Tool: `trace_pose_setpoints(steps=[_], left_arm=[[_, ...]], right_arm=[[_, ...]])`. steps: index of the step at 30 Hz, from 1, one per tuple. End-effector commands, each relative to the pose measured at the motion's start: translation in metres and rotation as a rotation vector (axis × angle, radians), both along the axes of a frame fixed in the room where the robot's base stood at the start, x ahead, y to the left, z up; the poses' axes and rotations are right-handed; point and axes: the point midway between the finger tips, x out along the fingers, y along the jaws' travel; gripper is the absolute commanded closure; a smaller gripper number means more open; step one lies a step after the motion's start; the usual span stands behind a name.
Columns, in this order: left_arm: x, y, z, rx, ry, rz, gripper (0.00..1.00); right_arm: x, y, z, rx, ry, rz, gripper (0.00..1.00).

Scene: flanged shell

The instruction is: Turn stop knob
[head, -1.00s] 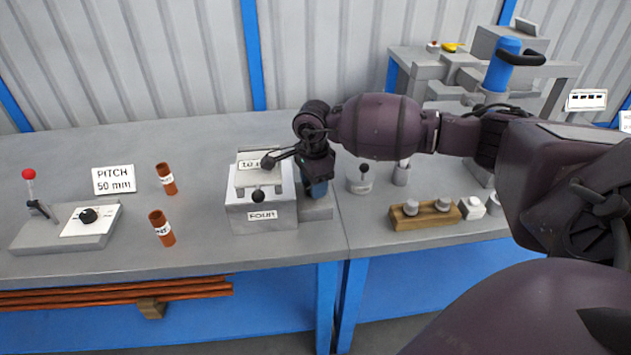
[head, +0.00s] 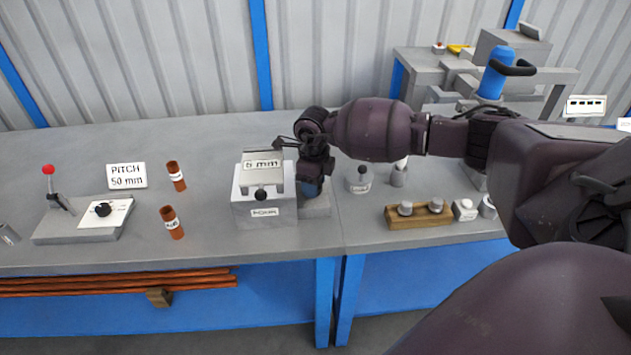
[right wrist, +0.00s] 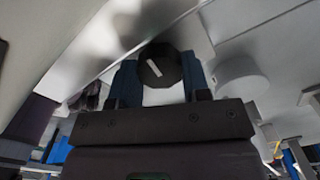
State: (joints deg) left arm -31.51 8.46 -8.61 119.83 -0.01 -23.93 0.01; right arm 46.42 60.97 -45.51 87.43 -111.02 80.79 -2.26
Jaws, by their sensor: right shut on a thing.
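A round black knob with a white mark (right wrist: 158,68) is between the blue fingertips of my right gripper (right wrist: 158,82) in the right wrist view; the gripper is shut on it. In the head view my right gripper (head: 312,187) points down at the right side of a grey box (head: 262,212), and the knob it holds is hidden there. The box has a label reading "mm" on top, a front label and a black ball-ended handle (head: 262,193). My left gripper is not in view.
At left, a base plate (head: 75,227) bears a red-topped lever and a black dial (head: 102,209). A wooden block with round pegs (head: 420,216) and a grey pot (head: 359,183) are at right.

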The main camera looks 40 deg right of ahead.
Motion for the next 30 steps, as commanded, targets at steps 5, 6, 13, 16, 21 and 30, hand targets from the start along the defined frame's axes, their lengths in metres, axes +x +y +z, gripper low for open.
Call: trace_pose_setpoints(steps=[5, 6, 13, 16, 21, 30], left_arm=[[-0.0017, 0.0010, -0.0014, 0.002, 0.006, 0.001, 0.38], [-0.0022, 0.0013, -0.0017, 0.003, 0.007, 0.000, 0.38], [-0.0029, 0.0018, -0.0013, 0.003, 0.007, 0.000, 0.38], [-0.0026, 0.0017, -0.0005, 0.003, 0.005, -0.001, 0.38], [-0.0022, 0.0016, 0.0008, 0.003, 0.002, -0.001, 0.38], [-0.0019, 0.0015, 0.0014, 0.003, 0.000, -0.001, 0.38]], right_arm=[[0.0000, 0.0002, 0.0003, 0.000, 0.000, -0.048, 0.81], [0.0000, 0.0002, 0.0000, 0.000, 0.000, -0.054, 0.81], [-0.0002, 0.0003, -0.0008, 0.000, 0.001, -0.067, 0.81], [-0.0002, 0.0003, -0.0009, 0.000, 0.001, -0.067, 0.81], [-0.0002, 0.0002, -0.0009, 0.000, 0.001, -0.066, 0.55], [0.0000, 0.0002, -0.0004, 0.000, 0.000, -0.066, 0.46]])
